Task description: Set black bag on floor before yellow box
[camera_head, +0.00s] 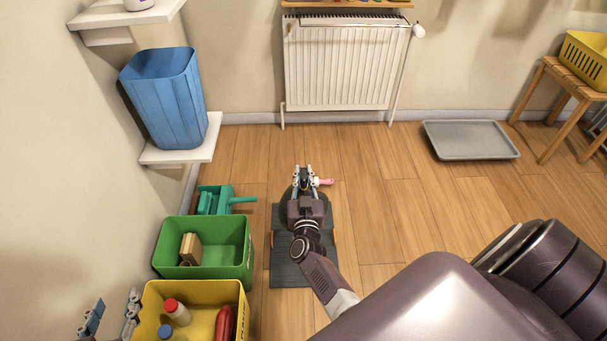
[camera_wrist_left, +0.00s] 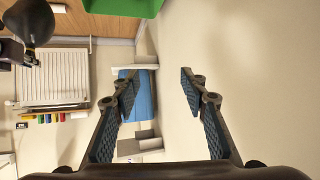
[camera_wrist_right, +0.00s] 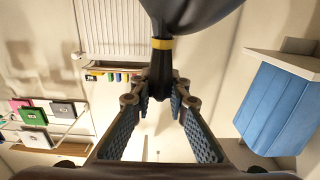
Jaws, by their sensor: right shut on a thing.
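My right gripper (camera_head: 303,178) is shut on the neck of a black bag (camera_wrist_right: 185,12), just beyond a yellow tie (camera_wrist_right: 162,43). In the head view the bag (camera_head: 285,207) is mostly hidden under my gripper. It also shows at the upper left of the left wrist view (camera_wrist_left: 30,20). The bag seems to hang above the floor, but the gap is hard to judge. The yellow box (camera_head: 160,293) stands at the lower left, holding a red-capped bottle, a blue-capped one and a red item. My left gripper (camera_head: 110,318) is open and empty beside its left edge.
A green box (camera_head: 205,262) with a wooden item stands behind the yellow box, and a teal dustpan-like item (camera_head: 213,200) behind that. A dark grey mat (camera_head: 290,275) lies right of the boxes. A grey tray (camera_head: 470,140) lies farther right.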

